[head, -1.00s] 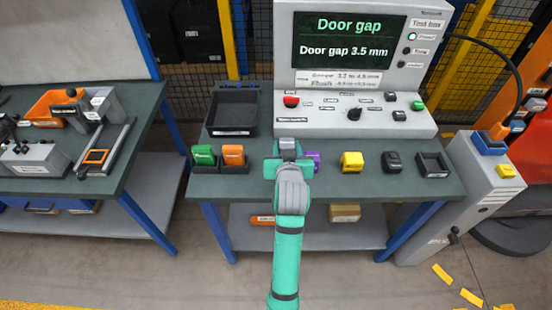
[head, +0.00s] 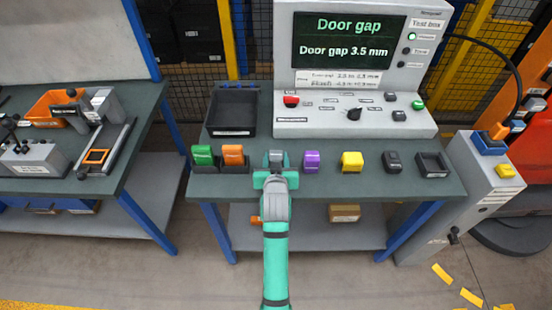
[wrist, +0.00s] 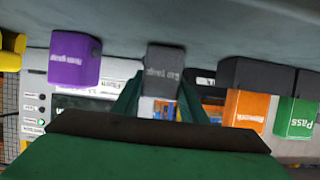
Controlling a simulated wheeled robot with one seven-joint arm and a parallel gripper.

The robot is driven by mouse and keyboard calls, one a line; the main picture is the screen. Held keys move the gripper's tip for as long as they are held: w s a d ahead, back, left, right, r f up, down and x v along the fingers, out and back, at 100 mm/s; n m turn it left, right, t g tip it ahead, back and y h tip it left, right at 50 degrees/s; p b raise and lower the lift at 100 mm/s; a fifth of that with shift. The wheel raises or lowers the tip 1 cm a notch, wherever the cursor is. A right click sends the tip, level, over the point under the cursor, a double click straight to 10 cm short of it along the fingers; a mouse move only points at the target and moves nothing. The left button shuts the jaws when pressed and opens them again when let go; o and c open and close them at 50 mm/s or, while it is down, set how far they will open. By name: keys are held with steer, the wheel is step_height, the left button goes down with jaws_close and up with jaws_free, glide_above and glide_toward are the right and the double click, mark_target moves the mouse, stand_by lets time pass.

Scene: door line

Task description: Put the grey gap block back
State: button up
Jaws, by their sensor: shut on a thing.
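The grey gap block (head: 276,156) is at the front of the bench, between the orange block (head: 233,154) and the purple block (head: 312,160). My gripper (head: 274,172) is shut on it from the front. The wrist view, upside down, shows the grey block (wrist: 164,70) upright between green fingers (wrist: 165,105), with lettering on its face. It appears at or close to the bench top; I cannot tell whether it touches. The fingers and my arm hide part of its lower side in the head view.
The green block (head: 203,156) and orange block sit in dark holders. The yellow block (head: 351,161), a dark block (head: 392,162) and an empty black holder (head: 434,171) stand to the right. A black tray (head: 232,132) and the test box (head: 345,127) are behind.

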steer(key=shift+f, duration=0.1)
steer(key=o, duration=1.2)
